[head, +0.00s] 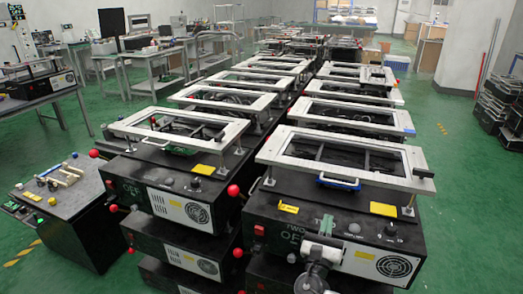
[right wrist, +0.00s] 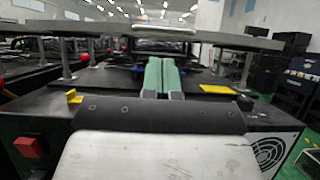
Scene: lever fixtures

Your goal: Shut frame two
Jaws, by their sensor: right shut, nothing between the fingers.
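The fixture marked TWO (head: 290,209) is a black box at the front right in the head view. My left gripper is not in view.
A similar fixture with its own frame (head: 180,130) stands close on the left. More fixtures run back in two rows. Red knobs (head: 233,190) stick out between the rows. A yellow tab (head: 383,209) is on the box top. Green floor is open on the right.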

